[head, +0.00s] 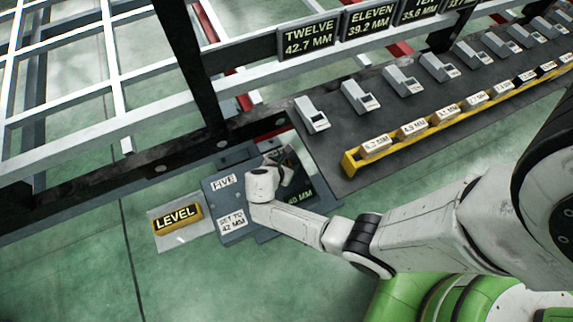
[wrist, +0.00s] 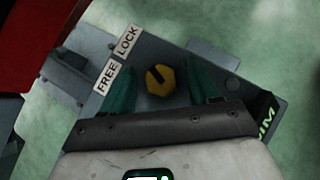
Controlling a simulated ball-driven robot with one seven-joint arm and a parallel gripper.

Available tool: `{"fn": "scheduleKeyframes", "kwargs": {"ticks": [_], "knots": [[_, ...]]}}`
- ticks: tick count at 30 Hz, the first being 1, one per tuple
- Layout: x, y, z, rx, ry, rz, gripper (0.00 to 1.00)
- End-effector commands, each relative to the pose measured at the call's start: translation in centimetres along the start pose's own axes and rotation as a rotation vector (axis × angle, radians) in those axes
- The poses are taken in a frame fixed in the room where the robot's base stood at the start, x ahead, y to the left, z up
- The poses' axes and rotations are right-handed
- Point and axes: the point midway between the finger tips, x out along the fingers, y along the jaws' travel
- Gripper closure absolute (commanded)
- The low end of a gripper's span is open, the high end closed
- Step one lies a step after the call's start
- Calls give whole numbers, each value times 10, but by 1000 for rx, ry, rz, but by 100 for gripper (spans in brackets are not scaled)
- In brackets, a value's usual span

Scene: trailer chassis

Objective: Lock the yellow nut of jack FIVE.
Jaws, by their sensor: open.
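Jack FIVE (head: 236,236) is a grey unit on the floor below the dark chassis rail, with a "FIVE" label, a "SET TO 42 MM" label and a partly covered green readout (head: 300,198). In the wrist view, its yellow hexagonal nut (wrist: 161,82) has a dark mark toward its upper left. I cannot tell exactly which label the mark points to. The FREE label (wrist: 107,76) and LOCK label (wrist: 127,43) are left of the nut. My gripper (wrist: 161,70) is open, with one teal finger on each side of the nut. In the head view, my gripper (head: 284,172) hides the nut.
A yellow LEVEL block (head: 177,217) lies on a pale plate left of the jack. A dark mat (head: 345,170) with several grey blocks and a yellow rack of labelled pieces (head: 350,163) is to the right. The chassis rail (head: 120,188) and a red part (wrist: 40,35) are close by.

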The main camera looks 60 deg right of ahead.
Motion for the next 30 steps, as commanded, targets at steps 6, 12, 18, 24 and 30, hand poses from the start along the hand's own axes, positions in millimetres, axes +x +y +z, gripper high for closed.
{"fn": "scheduleKeyframes", "kwargs": {"ticks": [6, 12, 18, 24, 30], "knots": [[0, 0, 0, 0, 0, 0, 39], [0, 0, 0, 0, 0, 0, 57], [0, 0, 0, 0, 0, -1, 76], [0, 0, 0, 0, 0, -1, 91], [0, 3, 1, 76, -1, -76, 94]]}}
